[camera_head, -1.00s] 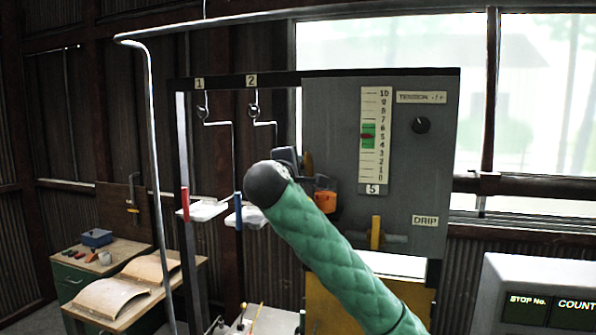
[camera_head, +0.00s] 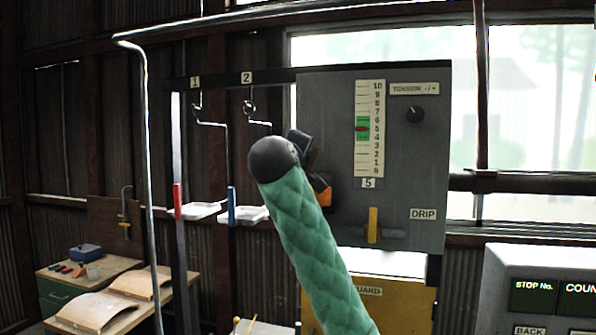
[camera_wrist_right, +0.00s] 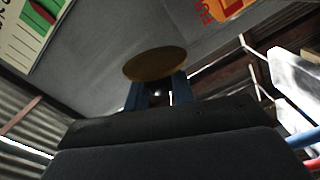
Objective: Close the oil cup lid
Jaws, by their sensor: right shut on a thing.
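In the right wrist view a round, flat brown-gold disc (camera_wrist_right: 155,63), seemingly the oil cup lid, lies at the tips of my right gripper (camera_wrist_right: 157,92). The two bluish fingers stand on either side below it, shut on it. The disc hides the fingertips and whatever is behind it. In the head view my right gripper's dark body (camera_head: 303,148) shows just beyond the black end of my green-sleeved arm, before the grey panel. An orange part (camera_head: 323,196), perhaps of the oil cup, peeks out beside the sleeve; the rest is hidden. My left gripper is not in view.
The grey panel (camera_head: 410,150) carries a tension scale (camera_head: 369,125), a black knob (camera_head: 415,114) and a yellow drip lever (camera_head: 373,225). Two hangers with white trays (camera_head: 247,214) hang to the left. A console (camera_head: 545,285) stands at lower right.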

